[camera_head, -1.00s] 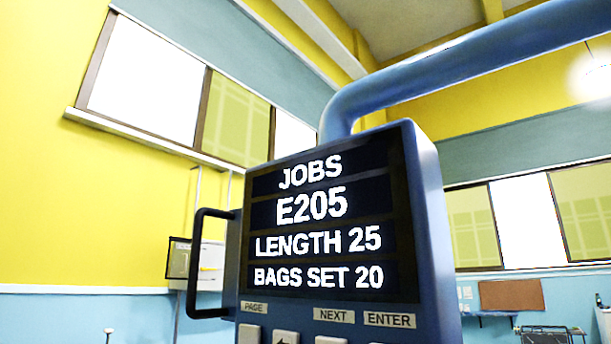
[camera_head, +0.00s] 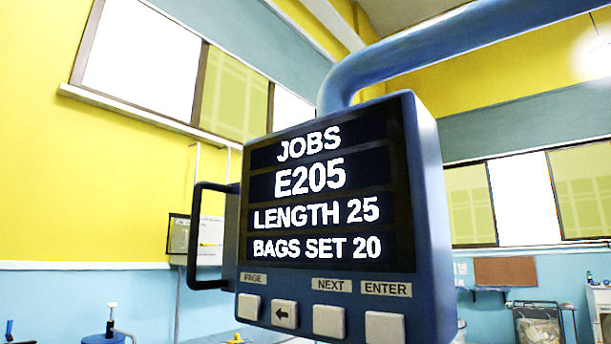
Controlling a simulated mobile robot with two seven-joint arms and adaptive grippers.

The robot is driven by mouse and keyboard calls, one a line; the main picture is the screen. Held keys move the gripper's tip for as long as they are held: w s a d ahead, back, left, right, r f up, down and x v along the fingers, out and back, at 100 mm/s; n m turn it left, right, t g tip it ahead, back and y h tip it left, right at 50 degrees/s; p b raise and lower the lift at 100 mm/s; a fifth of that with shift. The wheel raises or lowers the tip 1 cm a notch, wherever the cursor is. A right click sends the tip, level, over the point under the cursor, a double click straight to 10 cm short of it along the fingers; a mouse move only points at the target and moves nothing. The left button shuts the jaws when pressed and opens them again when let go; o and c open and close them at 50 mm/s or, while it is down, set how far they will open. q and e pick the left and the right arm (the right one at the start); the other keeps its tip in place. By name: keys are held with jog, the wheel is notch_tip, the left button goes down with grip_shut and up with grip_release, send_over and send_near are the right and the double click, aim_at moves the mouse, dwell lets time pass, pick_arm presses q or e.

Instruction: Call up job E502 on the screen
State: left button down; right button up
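The screen (camera_head: 318,194) is lit in a blue control box that hangs from a thick blue pipe arm. It reads JOBS, E205, LENGTH 25, BAGS SET 20. Neither of my grippers shows in the head view.
A dark handle (camera_head: 197,238) sticks out from the box's left side. The blue pipe (camera_head: 430,50) runs from the box's top to the upper right. A cart (camera_head: 541,322) stands far right. Small items show low at the left.

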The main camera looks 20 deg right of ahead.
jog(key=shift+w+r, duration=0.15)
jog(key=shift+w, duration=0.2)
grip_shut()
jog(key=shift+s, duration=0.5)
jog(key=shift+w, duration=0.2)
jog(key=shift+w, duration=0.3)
